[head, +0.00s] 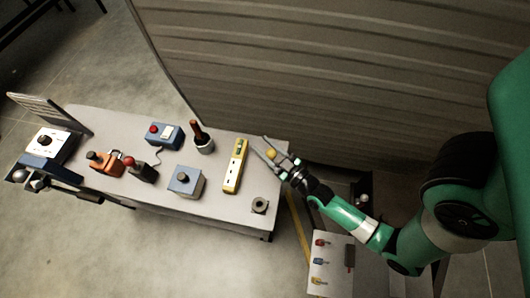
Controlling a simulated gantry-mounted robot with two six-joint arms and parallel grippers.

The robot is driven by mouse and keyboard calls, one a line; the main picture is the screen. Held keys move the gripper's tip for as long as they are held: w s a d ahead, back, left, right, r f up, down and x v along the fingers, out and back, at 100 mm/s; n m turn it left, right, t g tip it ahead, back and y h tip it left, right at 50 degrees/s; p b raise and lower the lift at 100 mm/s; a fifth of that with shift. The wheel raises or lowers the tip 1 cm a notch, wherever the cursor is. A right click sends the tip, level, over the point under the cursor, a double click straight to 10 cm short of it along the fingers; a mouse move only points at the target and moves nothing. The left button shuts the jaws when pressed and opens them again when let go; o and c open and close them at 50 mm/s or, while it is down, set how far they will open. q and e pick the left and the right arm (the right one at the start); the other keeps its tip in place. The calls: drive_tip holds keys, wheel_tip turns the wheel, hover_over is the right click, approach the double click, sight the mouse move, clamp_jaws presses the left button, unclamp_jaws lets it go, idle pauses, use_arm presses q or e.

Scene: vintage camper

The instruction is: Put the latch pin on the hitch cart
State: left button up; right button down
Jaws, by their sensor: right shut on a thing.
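My right gripper (275,158) is over the right end of a long grey bench (222,207). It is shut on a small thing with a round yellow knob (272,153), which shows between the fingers. The rest of that thing is hidden or too small to make out, so I cannot tell for sure that it is the latch pin. A pale board (321,284) at the lower right carries small red, blue and orange-yellow pieces and a dark bar. I cannot tell which surface is the hitch cart. My left gripper is not in view.
On the bench are a yellow power strip (231,180), a blue-grey box (185,182), a blue switch box (164,134), a cup with a red-brown handle (203,141), an orange tool (105,162) and a dark ring (260,205). A ribbed wall (330,75) stands behind.

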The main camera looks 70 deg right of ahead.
drive_tip(key=shift+w+d+f+b, duration=0.15)
drive_tip(key=shift+f+b, duration=0.35)
drive_tip(key=shift+f, duration=0.25)
drive_tip(key=shift+s+d+f+b, duration=0.15)
drive_tip(key=shift+f+b, duration=0.35)
drive_tip(key=shift+f, duration=0.25)
drive_tip(key=shift+w+f, duration=0.1)
drive_tip(key=shift+f, duration=0.25)
drive_tip(key=shift+f+b, duration=0.25)
drive_tip(key=shift+b, duration=0.05)
drive_tip(key=shift+c, duration=2.2)
unclamp_jaws()
drive_tip(key=shift+r, duration=0.1)
